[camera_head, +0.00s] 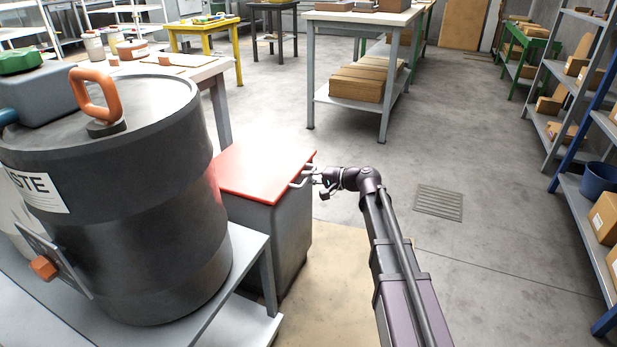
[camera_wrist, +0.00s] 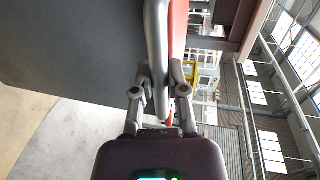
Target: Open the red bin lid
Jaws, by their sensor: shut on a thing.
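The grey bin (camera_head: 290,230) stands on the floor just right of the dark waste drum. Its red lid (camera_head: 262,168) lies flat on top and looks closed. My gripper (camera_head: 318,176) reaches the handle from the right. In the wrist view my gripper (camera_wrist: 160,82) has its two fingers on either side of the handle bar (camera_wrist: 157,40), shut on it. The red lid edge (camera_wrist: 178,30) and the dark bin wall (camera_wrist: 75,45) show beside the bar. The drum hides the lid's left part.
The dark waste drum (camera_head: 120,200) with an orange handle stands on a grey bench (camera_head: 225,300) close to the bin's left. A white table (camera_head: 215,75) stands behind. Shelves (camera_head: 590,190) line the right side. The floor right of the bin is clear around a floor grate (camera_head: 438,202).

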